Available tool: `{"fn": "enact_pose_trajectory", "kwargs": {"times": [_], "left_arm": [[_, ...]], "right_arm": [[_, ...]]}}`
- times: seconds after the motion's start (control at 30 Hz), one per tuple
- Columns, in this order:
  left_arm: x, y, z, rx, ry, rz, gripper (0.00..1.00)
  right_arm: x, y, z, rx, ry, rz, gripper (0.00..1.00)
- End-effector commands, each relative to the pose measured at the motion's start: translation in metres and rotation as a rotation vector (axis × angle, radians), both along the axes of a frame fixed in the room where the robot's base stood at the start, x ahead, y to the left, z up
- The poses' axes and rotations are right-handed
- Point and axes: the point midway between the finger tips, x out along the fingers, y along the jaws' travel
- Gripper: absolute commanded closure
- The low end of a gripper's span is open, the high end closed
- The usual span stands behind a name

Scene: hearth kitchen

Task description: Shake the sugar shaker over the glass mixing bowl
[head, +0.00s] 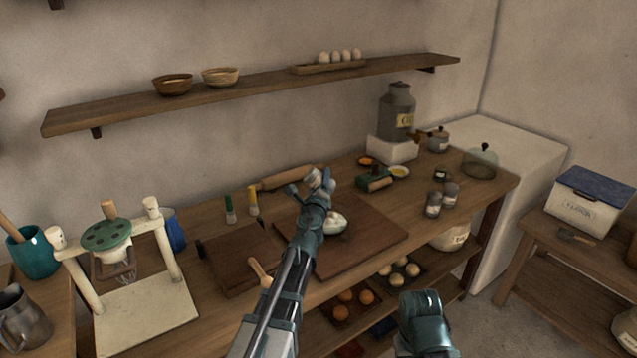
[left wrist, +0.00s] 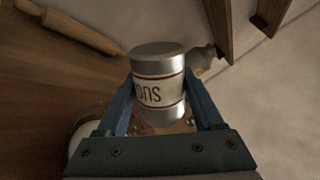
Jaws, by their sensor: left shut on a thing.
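My left gripper (head: 318,186) is shut on a shaker (head: 314,178), above the back of the dark wooden board (head: 373,233). In the left wrist view the shaker (left wrist: 160,86) is a silver-ended canister with a cream, red-banded label; only letters like "ONS" show, so I cannot read it as sugar. It sits between the blue fingers (left wrist: 158,105). The glass mixing bowl (head: 343,226) stands on the board with pale contents, partly hidden by my left arm. Part of a bowl-like rim (left wrist: 84,135) shows at lower left in the wrist view.
Two similar shakers (head: 433,205) stand at the table's right. A grey urn (head: 397,108) stands at the back. A press (head: 140,300) is at left.

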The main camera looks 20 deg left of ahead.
Motion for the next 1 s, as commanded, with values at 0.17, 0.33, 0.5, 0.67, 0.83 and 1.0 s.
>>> {"fn": "enact_pose_trajectory", "kwargs": {"times": [0.17, 0.33, 0.5, 0.67, 0.83, 1.0], "left_arm": [[-0.005, 0.010, 0.000, 0.000, 0.000, 0.002, 0.94], [-0.011, 0.023, 0.000, -0.001, -0.001, 0.002, 0.94], [-0.013, 0.028, 0.000, -0.001, 0.000, 0.000, 0.94], [-0.014, 0.032, 0.000, -0.001, 0.000, 0.001, 0.94], [-0.016, 0.040, 0.000, 0.000, 0.000, 0.001, 0.94], [-0.015, 0.035, 0.000, 0.000, 0.001, -0.001, 0.94]], "right_arm": [[0.000, 0.000, 0.000, 0.000, 0.000, 0.000, 0.45], [0.000, 0.000, 0.000, 0.000, 0.000, 0.000, 0.45], [0.000, 0.000, 0.000, 0.000, 0.000, 0.000, 0.45], [0.000, 0.000, 0.000, 0.000, 0.000, 0.000, 0.45], [0.000, 0.000, 0.000, 0.000, 0.000, 0.000, 0.45], [0.000, 0.000, 0.000, 0.000, 0.000, 0.000, 0.45]]}}
